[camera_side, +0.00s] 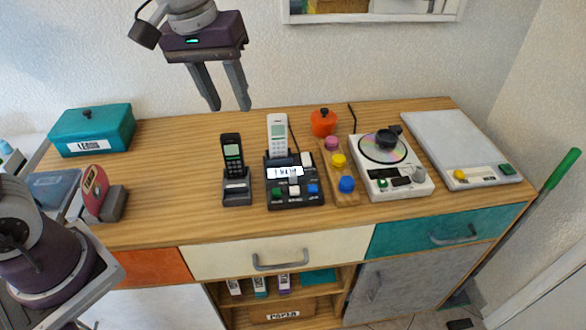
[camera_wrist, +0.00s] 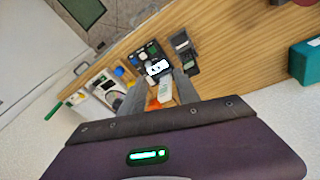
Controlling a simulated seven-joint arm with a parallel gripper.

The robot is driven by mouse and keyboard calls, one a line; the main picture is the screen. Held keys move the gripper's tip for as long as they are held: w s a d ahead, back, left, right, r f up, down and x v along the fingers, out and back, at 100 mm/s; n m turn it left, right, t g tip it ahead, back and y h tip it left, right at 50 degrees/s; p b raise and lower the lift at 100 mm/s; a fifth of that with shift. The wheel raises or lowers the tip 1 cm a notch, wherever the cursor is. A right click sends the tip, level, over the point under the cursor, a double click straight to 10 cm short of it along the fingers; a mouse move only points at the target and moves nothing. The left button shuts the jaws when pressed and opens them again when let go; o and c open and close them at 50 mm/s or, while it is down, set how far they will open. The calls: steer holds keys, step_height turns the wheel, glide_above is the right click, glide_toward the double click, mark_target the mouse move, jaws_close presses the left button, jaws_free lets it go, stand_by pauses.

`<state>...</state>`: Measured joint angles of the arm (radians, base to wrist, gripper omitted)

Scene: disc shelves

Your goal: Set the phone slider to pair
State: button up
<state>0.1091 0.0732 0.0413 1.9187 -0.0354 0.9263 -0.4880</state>
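The phone base (camera_side: 294,190) is a black box on the wooden counter with a white phone handset (camera_side: 278,136) upright at its back. A label, a pale knob that may be the slider (camera_side: 293,180), and green, white and blue buttons show on it; the slider's setting is too small to read. The base also shows in the wrist view (camera_wrist: 148,58), with the handset (camera_wrist: 166,92) between my fingers in the picture. My gripper (camera_side: 230,108) is open and empty, pointing down, high above the counter, up and left of the phone base.
A black phone in a cradle (camera_side: 235,172) stands just left of the base. A wooden board with coloured knobs (camera_side: 345,172), an orange pot (camera_side: 323,122) and a disc player (camera_side: 392,165) stand to its right. A teal box (camera_side: 92,129) sits far left.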

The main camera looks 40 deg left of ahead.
mark_target(294, 173)
steer(key=w+d+f+n+g, duration=0.1)
steer(key=w+f, duration=0.3)
steer(key=f, duration=0.3)
steer(key=w+d+f+n, duration=0.1)
steer(key=w+f, duration=0.3)
steer(key=f, duration=0.4)
steer(key=w+d+f+n+g, duration=0.1)
steer(key=w+f, duration=0.3)
steer(key=f, duration=0.4)
steer(key=shift+d+n+g, duration=0.3)
steer(key=shift+d+n, duration=0.2)
steer(key=shift+d, duration=0.05)
jaws_close()
